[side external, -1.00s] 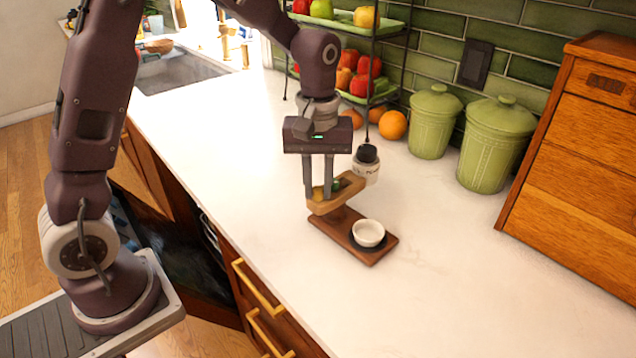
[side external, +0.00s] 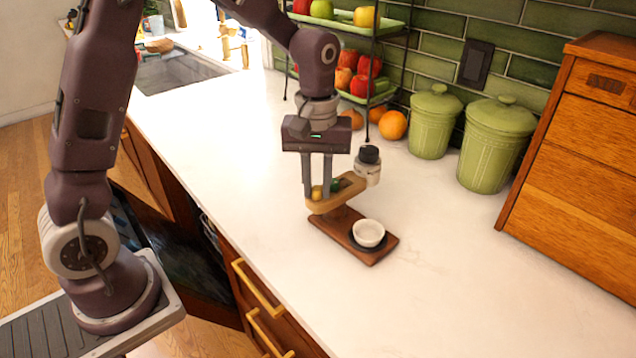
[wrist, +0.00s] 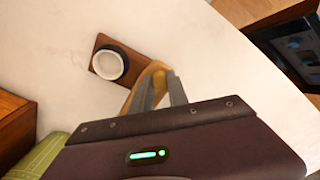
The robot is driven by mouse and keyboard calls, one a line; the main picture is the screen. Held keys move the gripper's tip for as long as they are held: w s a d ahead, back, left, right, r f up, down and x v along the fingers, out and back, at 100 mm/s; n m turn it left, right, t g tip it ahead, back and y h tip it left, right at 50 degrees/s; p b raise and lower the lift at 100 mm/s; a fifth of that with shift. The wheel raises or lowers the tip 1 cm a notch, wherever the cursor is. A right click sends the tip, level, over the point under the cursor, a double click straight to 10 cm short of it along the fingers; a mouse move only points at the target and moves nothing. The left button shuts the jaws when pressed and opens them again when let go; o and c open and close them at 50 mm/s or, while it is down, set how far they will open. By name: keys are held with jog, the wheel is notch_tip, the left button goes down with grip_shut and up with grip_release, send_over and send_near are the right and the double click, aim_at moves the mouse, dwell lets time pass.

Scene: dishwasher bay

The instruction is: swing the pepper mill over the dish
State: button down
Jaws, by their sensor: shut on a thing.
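A pepper mill (side external: 368,170) with a black top and pale body stands upright at the far end of a tan wooden arm (side external: 348,190). The arm sits above a dark wooden base (side external: 325,227). A small white dish (side external: 369,231) rests on a round black pad at the base's near right end. The mill is behind the dish, not over it. My gripper (side external: 317,192) points down and is shut on the wooden arm near its left end. In the wrist view the dish (wrist: 107,65) and arm (wrist: 152,84) show beside my fingers; the mill is hidden there.
Oranges (side external: 393,125) and a tiered fruit stand (side external: 372,92) are at the back. Green canisters (side external: 433,122) and a wooden cabinet (side external: 575,155) stand to the right. The white counter around the base is mostly clear.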

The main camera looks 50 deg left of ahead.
jog(key=m, duration=0.2)
jog(key=a+m, duration=0.1)
jog(key=shift+w+a+m, duration=0.15)
jog(key=shift+a+m, duration=0.15)
jog(key=shift+m, duration=0.1)
jog(key=shift+w+a+m, duration=0.55)
jog(key=shift+w+m, duration=0.15)
jog(key=shift+m, duration=1.55)
jog(key=shift+w+a+m, duration=0.5)
jog(key=shift+w+m, duration=0.2)
jog(key=shift+m, duration=1.5)
jog(key=shift+w+a+m, duration=0.55)
jog(key=shift+w+m, duration=0.15)
jog(key=shift+m, duration=1.55)
jog(key=c, duration=1.3)
grip_release()
